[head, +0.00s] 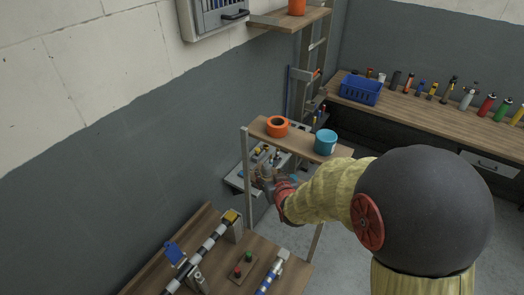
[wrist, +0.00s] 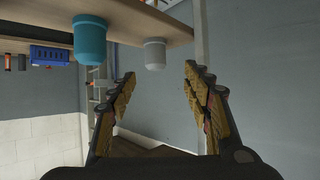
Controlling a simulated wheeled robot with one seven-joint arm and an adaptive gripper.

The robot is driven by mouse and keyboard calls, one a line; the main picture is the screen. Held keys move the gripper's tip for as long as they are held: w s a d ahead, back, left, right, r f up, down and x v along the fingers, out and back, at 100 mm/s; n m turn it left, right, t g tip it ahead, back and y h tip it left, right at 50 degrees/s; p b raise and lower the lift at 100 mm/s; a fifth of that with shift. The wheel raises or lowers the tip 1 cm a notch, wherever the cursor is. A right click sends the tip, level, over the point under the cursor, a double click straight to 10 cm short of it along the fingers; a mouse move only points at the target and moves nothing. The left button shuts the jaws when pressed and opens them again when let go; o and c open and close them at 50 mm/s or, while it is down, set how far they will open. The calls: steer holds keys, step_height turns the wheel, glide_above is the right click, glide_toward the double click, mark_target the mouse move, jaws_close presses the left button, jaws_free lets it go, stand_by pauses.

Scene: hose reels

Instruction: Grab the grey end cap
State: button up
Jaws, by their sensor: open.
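The wrist picture appears upside down. In it, a pale grey end cap (wrist: 155,54) shows at a wooden shelf (wrist: 130,28), just beyond my gripper (wrist: 160,72). My gripper's two fingers are spread apart, with nothing between them, and the cap lines up with the gap. A teal cylinder (wrist: 90,40) stands beside the cap, left in the picture. In the head view my gripper (head: 266,178) is by the shelf's near side, below the orange ring. I cannot clearly make out the grey cap there.
The shelf (head: 300,143) also bears an orange ring (head: 277,126) and the teal cylinder (head: 325,141). Shelf posts (head: 248,180) stand close to my arm. A lower table (head: 225,275) holds fixtures in front. A back bench (head: 420,110) carries a blue bin (head: 361,91) and several bottles.

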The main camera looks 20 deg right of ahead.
mark_target(267, 166)
steer(key=shift+w+d+p, duration=0.4)
steer(key=shift+w+d, duration=0.05)
steer(key=shift+w, duration=0.25)
steer(key=shift+p+x, duration=0.95)
steer(key=shift+x, duration=2.8)
steer(key=shift+f, duration=0.15)
steer(key=shift+c, duration=0.4)
steer(key=c, duration=1.1)
steer(key=shift+r, duration=0.2)
